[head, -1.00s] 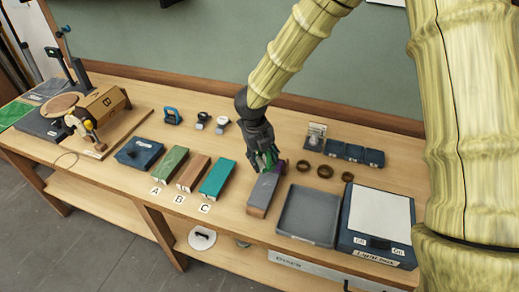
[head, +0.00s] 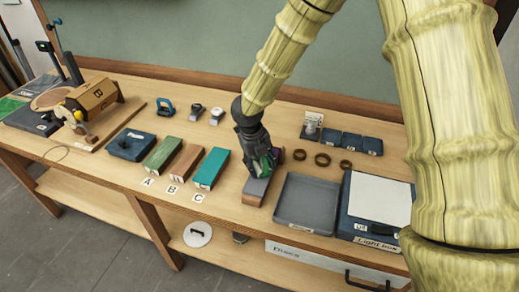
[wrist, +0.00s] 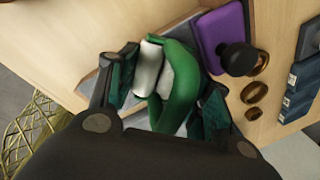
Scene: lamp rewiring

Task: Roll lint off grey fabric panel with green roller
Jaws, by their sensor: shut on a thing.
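My gripper (head: 262,168) is shut on the green roller (wrist: 181,92). The roller has a green loop handle and a white roll, which show between the fingers in the wrist view. The grey fabric panel (head: 256,186) lies on the bench under my gripper, on a block with a brown front end. The gripper and roller hide its far part. I cannot tell whether the white roll touches the panel. Lint is too small to see.
A purple block (wrist: 221,32) with a black knob (wrist: 237,59) stands just beyond the gripper. Several brown rings (head: 322,160) and a grey tray (head: 306,203) are to the right. Blocks A, B and C, including teal C (head: 211,168), are to the left.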

